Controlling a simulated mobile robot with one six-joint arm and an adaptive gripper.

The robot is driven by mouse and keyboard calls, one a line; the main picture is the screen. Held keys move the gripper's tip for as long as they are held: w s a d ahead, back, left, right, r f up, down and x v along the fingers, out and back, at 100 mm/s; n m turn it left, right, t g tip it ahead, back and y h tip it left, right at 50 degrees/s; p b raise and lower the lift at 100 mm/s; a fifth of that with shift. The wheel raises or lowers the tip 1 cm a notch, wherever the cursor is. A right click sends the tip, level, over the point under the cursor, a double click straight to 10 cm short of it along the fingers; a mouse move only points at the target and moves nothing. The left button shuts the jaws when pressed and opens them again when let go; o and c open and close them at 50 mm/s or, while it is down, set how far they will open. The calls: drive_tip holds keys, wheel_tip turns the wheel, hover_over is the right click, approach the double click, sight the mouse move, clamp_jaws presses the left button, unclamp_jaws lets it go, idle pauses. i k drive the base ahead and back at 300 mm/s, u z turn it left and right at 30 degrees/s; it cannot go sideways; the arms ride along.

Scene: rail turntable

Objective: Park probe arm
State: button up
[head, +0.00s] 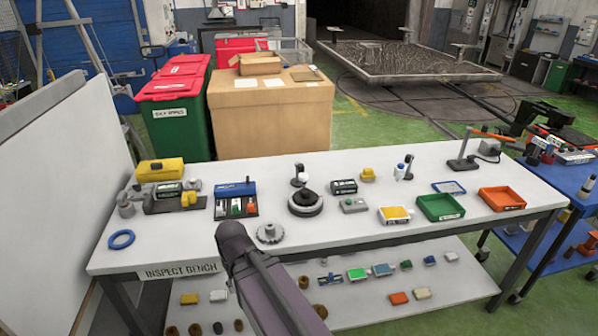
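A small stand (462,152) with a dark base and an upright post is at the far right of the inspection bench. An orange arm (492,134) reaches from the top of its post to the right, sloping slightly down; this looks like the probe arm. A grey block (488,148) sits just below the orange arm. A dark purple-grey link of my arm rises from the bottom edge in front of the bench, well to the left of the stand. I cannot make out my gripper or its fingers.
The white bench (330,205) holds an orange tray (502,198), a green tray (441,207), a round dark fixture (305,203), a gear (270,233) and a blue ring (121,239). A blue cart (574,182) stands close to its right. Bins and a large box stand behind.

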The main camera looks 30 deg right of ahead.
sight(303, 177)
drive_tip(key=u, duration=0.1)
drive_tip(key=k, duration=0.6)
drive_tip(key=z, duration=0.75)
drive_tip(key=i, duration=1)
drive_tip(key=z, duration=0.05)
